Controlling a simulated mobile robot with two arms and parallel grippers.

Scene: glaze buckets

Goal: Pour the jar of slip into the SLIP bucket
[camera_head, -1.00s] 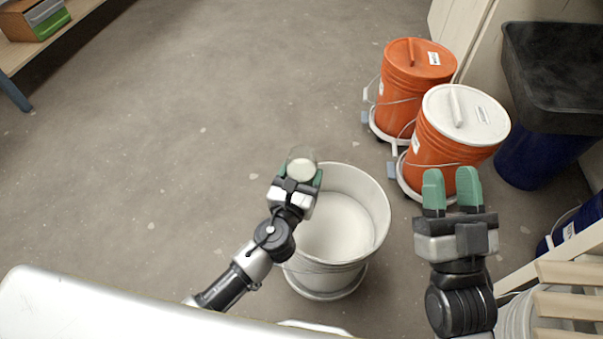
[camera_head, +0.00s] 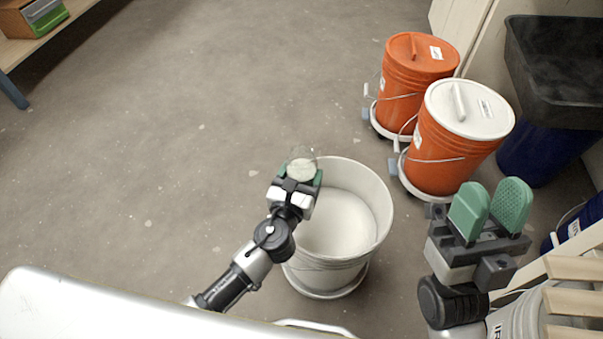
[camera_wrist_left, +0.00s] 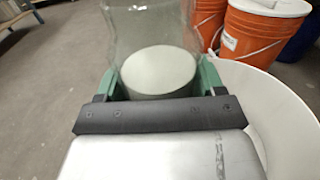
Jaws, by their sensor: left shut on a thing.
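The clear jar (camera_head: 301,165) holds pale slip and is gripped by my left gripper (camera_head: 297,180), which is shut on it. The jar also shows large in the left wrist view (camera_wrist_left: 155,50), between the green fingers, with the pale slip surface inside. The open white bucket (camera_head: 377,197) stands on the floor just right of the left gripper, with pale liquid inside. Its rim also shows at the right of the left wrist view (camera_wrist_left: 275,95). No label on it is readable. My right gripper (camera_head: 490,207) is open and empty, right of the bucket.
Two orange buckets stand on dollies at the back right, one with an orange lid (camera_head: 420,60) and one with a white lid (camera_head: 470,105). A black-topped blue bin (camera_head: 545,130) is beside them. Wooden slats (camera_head: 575,300) border the lower right. Floor at left is clear.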

